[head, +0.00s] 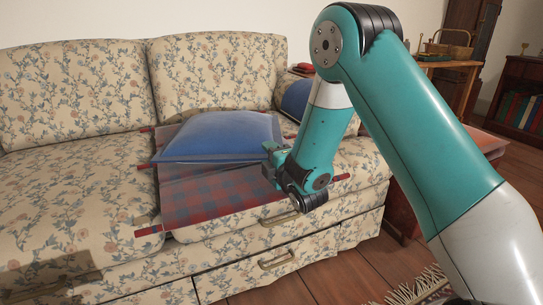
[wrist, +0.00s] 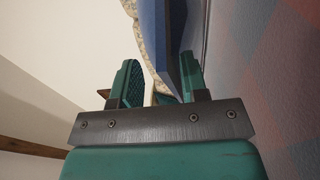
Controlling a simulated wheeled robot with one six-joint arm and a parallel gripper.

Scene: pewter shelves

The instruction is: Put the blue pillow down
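The blue pillow (head: 222,135) lies on the sofa seat, over a red-and-blue plaid cloth (head: 215,197). My gripper (head: 270,158) is at the pillow's right front corner in the head view. In the wrist view my gripper (wrist: 158,88) has its two fingers apart. The pillow's edge (wrist: 172,45) comes between them, close to the right finger, with a clear gap to the left finger. Whether the pillow touches the right finger cannot be told. The pillow's underside is hidden.
The floral sofa (head: 75,185) has a backrest behind the pillow and drawers below. A dark blue cushion (head: 297,98) rests by its right arm. Red rods stick out at the cloth's edges. A wooden table (head: 450,65) with a basket stands at the back right. The left seat is clear.

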